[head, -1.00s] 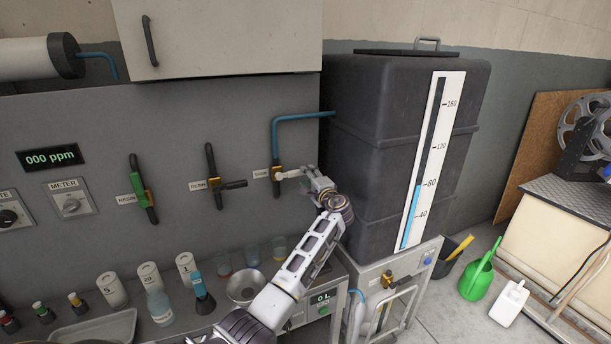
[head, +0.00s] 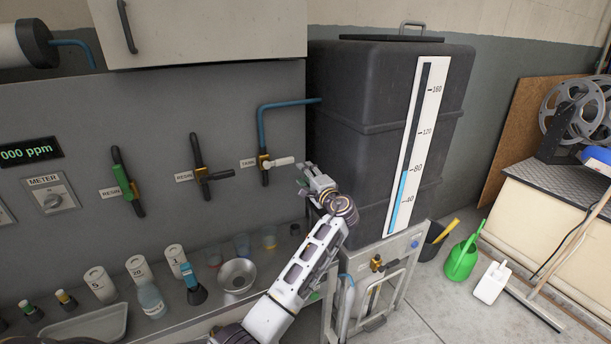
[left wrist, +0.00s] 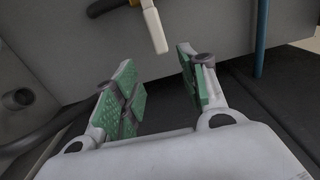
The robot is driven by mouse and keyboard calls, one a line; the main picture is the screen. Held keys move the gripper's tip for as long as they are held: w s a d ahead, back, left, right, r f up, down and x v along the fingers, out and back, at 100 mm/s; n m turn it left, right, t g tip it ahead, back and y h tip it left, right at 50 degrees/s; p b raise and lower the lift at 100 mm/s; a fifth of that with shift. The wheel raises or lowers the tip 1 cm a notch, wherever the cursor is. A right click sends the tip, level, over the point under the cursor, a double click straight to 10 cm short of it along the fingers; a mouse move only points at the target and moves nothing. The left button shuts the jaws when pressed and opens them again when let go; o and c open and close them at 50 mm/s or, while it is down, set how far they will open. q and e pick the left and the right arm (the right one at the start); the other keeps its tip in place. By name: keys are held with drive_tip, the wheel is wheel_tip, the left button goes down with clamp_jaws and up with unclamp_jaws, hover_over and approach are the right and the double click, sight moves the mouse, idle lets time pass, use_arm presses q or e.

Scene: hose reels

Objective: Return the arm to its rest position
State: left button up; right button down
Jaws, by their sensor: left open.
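My left gripper (head: 306,179) is open and empty, in front of the left side of the dark tank. In the left wrist view its two green-padded fingers (left wrist: 163,92) are spread with nothing between them. The valve labelled TANK (head: 264,164), with a pale handle (head: 281,162) sticking out to the right, is on the grey wall panel just left of the gripper. The pale handle also shows in the left wrist view (left wrist: 154,30), beyond the fingertips and apart from them. My right gripper is in neither view.
The tank (head: 350,110) stands right behind my left gripper. Two RESIN valves (head: 124,180) are further left on the panel. Cups, bottles and a metal bowl (head: 237,275) crowd the bench below. A green watering can (head: 461,259) stands on the floor at right.

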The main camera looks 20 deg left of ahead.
use_arm(q)
drive_tip(key=s+f+n+g+h, duration=0.4)
drive_tip(key=s+f+h, duration=0.2)
drive_tip(key=s+f, duration=1.35)
drive_tip(key=s+d+f+n+g+h, duration=0.1)
drive_tip(key=s+d+f+g+h, duration=0.2)
drive_tip(key=s, duration=0.9)
drive_tip(key=s+d+f+n+g+h, duration=0.1)
drive_tip(key=s+d+f+h, duration=0.35)
drive_tip(key=s, duration=0.65)
wheel_tip(320, 180, down, 31)
drive_tip(key=s+g, duration=0.1)
drive_tip(key=s, duration=0.1)
drive_tip(key=s+a+f, duration=0.2)
drive_tip(key=s+f, duration=0.8)
drive_tip(key=s, duration=0.1)
drive_tip(key=s+a+f+g, duration=0.1)
drive_tip(key=s+a+f, duration=0.2)
drive_tip(key=s+f, duration=0.7)
drive_tip(key=shift+s+a+g, duration=0.15)
drive_tip(key=shift+s+g, duration=0.15)
drive_tip(key=shift+s, duration=0.25)
